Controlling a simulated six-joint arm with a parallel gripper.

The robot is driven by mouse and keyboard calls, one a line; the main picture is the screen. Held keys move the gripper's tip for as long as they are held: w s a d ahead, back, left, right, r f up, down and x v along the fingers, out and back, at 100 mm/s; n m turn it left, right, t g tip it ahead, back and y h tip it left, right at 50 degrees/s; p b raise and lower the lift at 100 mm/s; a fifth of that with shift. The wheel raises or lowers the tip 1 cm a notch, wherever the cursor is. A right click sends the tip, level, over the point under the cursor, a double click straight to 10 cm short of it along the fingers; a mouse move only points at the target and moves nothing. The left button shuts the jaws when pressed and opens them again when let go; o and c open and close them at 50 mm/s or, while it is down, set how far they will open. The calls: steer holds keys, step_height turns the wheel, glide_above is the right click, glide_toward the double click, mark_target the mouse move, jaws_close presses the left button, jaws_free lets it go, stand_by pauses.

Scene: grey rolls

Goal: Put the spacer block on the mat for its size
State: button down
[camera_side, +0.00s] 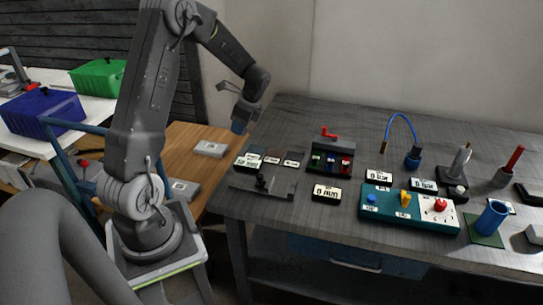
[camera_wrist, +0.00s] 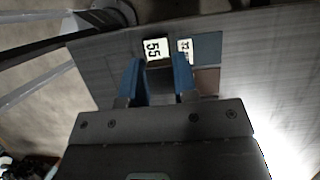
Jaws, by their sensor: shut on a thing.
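My gripper (camera_side: 238,127) with blue fingers hangs near the left end of the grey table in the side view. In the wrist view its two fingers (camera_wrist: 159,78) are shut on a dark grey piece, the spacer block (camera_wrist: 160,88), seen between them. The block cannot be made out in the side view. Past the fingertips lie a white label card reading 55 (camera_wrist: 155,50), a smaller label (camera_wrist: 185,48), a dark blue-grey mat (camera_wrist: 208,47) and a brown mat (camera_wrist: 207,81). In the side view the mats (camera_side: 272,155) and labels (camera_side: 248,161) lie right of my gripper.
A dark holder with red, blue and green pieces (camera_side: 331,157) stands right of the mats. A small black fixture (camera_side: 262,184) stands in front. A teal panel with knobs (camera_side: 410,207) is farther right. White-topped blocks (camera_side: 211,148) lie on the wooden table at left.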

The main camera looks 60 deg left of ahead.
steer(key=w+a+f, duration=0.1)
steer(key=w+a, duration=0.1)
steer(key=a, duration=0.1)
glide_above(269, 155)
steer(key=w, duration=0.1)
steer(key=f, duration=0.6)
steer(key=shift+d+f, duration=0.15)
steer(key=shift+d, duration=0.25)
steer(key=shift+f, duration=1.9)
steer(key=shift+f, duration=0.15)
steer(key=c, duration=0.9)
jaws_free()
